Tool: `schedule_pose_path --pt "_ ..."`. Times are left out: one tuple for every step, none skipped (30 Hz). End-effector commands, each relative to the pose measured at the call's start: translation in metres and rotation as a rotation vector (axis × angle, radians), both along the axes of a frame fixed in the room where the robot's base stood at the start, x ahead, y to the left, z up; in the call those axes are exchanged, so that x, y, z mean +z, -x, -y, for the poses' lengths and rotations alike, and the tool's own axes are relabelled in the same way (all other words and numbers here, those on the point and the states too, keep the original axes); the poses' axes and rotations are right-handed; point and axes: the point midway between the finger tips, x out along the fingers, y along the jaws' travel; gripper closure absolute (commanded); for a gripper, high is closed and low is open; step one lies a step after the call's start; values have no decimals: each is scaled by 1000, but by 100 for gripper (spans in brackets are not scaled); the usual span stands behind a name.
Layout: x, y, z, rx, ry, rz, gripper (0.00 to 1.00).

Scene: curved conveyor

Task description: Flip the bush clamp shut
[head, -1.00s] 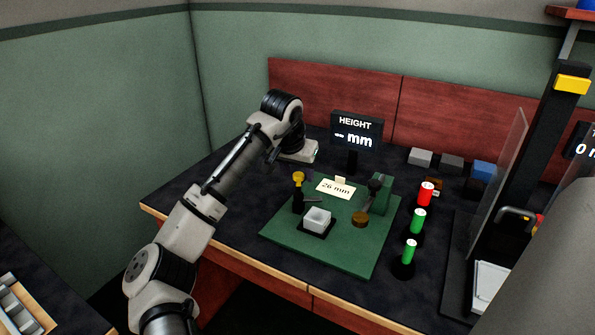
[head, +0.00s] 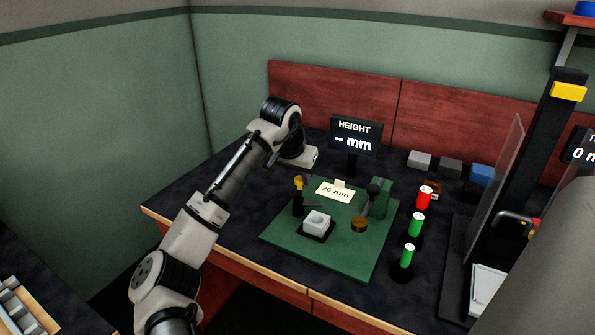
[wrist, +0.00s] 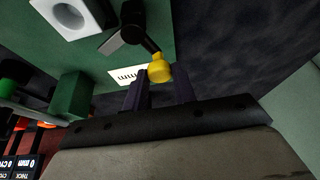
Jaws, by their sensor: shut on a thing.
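The bush clamp (head: 297,205) is a small black clamp with a yellow knob (head: 298,183) on its handle, at the back left of the green plate. Its dark bar (head: 312,204) reaches right toward a pale block with a round hole (head: 317,220). The wrist view shows the yellow knob (wrist: 159,70), the grey bar (wrist: 114,43) and part of the block (wrist: 68,17). The bar's tip appears beside the block, apart from its hole. My gripper (wrist: 162,84) is shut on the yellow knob, its dark fingers on either side.
The green plate (head: 335,258) also bears a "26 mm" card (head: 335,192), a brass disc (head: 359,224) and a green post (head: 382,197) with a black-knobbed lever. The height display (head: 355,136) stands behind. Red and green cylinders (head: 416,224) stand to the right.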

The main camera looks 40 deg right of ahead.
Motion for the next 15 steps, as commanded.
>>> schedule_pose_path --pt "5 2 1 -27 0 -5 96" --pt "5 2 2 -46 1 -6 96" --pt "5 3 3 -73 1 -7 96" --pt "5 3 3 -95 1 -7 96" --pt "5 4 4 -116 0 -5 96" --pt "5 5 4 -144 0 -6 96" --pt "5 5 5 -165 1 -5 96" --pt "6 6 6 -185 1 -5 96" --pt "5 7 6 -213 1 -5 96" --pt "5 8 7 -234 1 -5 96" --pt "5 8 7 -254 1 -4 96" --pt "5 9 8 -278 1 -4 96" --pt "4 9 8 -294 1 -5 96" --pt "4 10 8 -311 1 -4 96" --pt "4 10 9 -332 2 -4 96"
